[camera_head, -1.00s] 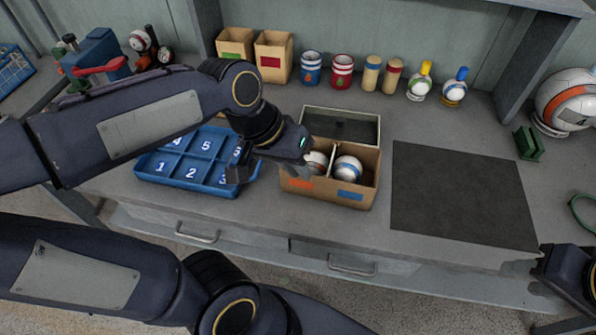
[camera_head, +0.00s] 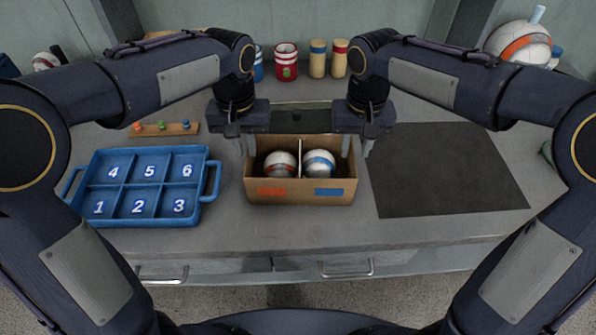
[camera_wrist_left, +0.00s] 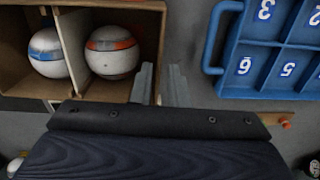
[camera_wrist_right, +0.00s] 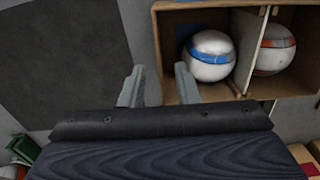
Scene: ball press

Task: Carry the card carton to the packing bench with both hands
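The open card carton (camera_head: 300,197) sits on the grey bench, with an orange and a blue label on its front. A divider separates an orange-striped ball (camera_head: 280,164) from a blue-striped ball (camera_head: 319,163). My left gripper (camera_head: 244,146) is at the carton's left side; its fingers are apart, with the side wall between them in the left wrist view (camera_wrist_left: 160,75). My right gripper (camera_head: 357,146) is at the right side, fingers apart around that side's wall in the right wrist view (camera_wrist_right: 158,78). I cannot tell which surface is the packing bench.
A blue numbered tray (camera_head: 150,186) stands left of the carton. A dark mat (camera_head: 450,170) lies clear to the right. A dark-topped box (camera_head: 300,118) is just behind the carton. Painted cups (camera_head: 286,62) and cylinders (camera_head: 318,58) stand at the back.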

